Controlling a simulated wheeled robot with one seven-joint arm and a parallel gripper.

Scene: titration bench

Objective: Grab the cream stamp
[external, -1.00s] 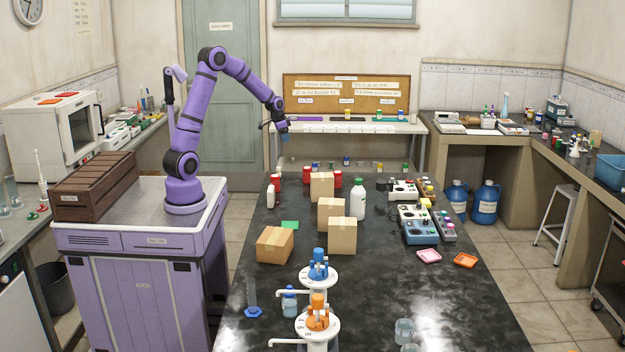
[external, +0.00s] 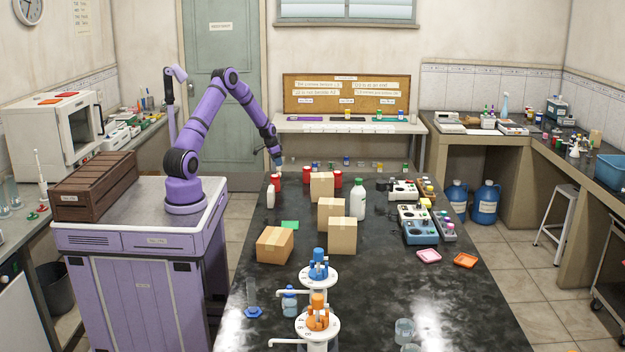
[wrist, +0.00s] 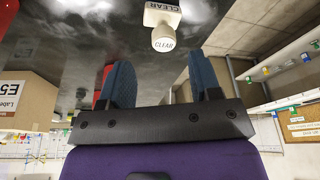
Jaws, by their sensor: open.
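The cream stamp (wrist: 163,30) shows in the wrist view at the top middle, on the dark table top. It has a pale round face and a block part, both lettered "CLEAR". My gripper (wrist: 162,78) is open, with its two blue fingers apart and nothing between them. The stamp lies beyond the fingertips, roughly in line with the gap, and apart from them. In the external view my gripper (external: 277,163) hangs low over the far left end of the black bench, close to the red containers.
Red containers (external: 336,179) and a cardboard box (external: 321,186) stand right of my gripper on the black bench (external: 400,290). In the wrist view something red (wrist: 101,80) shows by the left finger.

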